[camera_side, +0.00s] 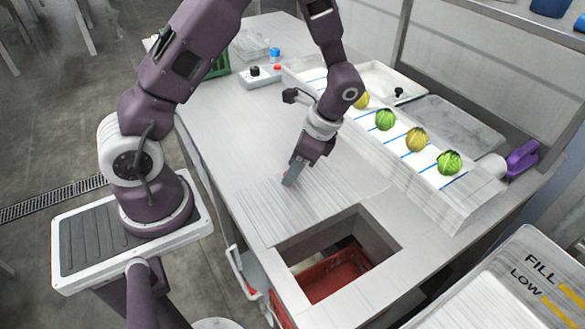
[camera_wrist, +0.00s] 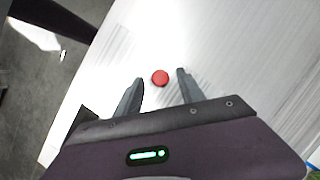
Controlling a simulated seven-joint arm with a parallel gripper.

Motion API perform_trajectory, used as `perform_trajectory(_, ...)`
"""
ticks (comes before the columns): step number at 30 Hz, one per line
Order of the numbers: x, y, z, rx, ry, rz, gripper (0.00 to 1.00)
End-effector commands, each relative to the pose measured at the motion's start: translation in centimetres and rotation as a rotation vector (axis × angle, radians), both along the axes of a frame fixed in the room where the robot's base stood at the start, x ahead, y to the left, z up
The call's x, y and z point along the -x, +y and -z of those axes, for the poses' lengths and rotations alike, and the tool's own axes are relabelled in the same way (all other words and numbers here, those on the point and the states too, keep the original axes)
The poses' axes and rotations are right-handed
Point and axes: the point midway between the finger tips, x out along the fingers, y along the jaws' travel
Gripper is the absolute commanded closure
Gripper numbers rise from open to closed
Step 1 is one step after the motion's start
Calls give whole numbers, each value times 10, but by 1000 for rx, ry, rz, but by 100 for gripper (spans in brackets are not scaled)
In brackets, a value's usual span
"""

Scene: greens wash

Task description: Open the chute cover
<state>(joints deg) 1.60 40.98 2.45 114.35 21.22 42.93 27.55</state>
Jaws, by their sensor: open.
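The chute opening shows in the side view as a square hole with grey inner walls (camera_side: 367,232), and it stands uncovered. A ribbed metal panel (camera_side: 330,200), which looks like the chute cover, lies flat on the counter beside the hole, on its far side. My gripper (camera_side: 290,181) points down at the left part of this panel, its fingers close to the surface. In the wrist view the fingers (camera_wrist: 160,77) are open, with a round red knob (camera_wrist: 160,78) between the tips. I cannot tell whether either finger touches it.
A red crate (camera_side: 335,276) sits beneath the hole. Several round greens, such as a green cabbage (camera_side: 449,162), rest on a blue-striped white board at the right. A small control box (camera_side: 262,77) stands at the back. The counter (camera_side: 240,130) is clear left of my gripper.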

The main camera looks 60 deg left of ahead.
Motion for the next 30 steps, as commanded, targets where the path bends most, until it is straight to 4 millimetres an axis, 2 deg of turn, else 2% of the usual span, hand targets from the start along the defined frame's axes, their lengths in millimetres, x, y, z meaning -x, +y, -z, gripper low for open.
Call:
perform_trajectory(6,-13,-12,-42,0,-7,2,54)
perform_trajectory(9,-17,-16,-54,1,-5,0,54)
perform_trajectory(20,-17,-18,-61,2,-10,-5,54)
perform_trajectory(23,-13,-21,-88,11,-84,-58,54)
perform_trajectory(25,-2,-26,-122,30,-184,-137,54)
perform_trajectory(27,17,-33,-158,61,-302,-238,54)
perform_trajectory(30,51,-43,-199,121,-474,-388,54)
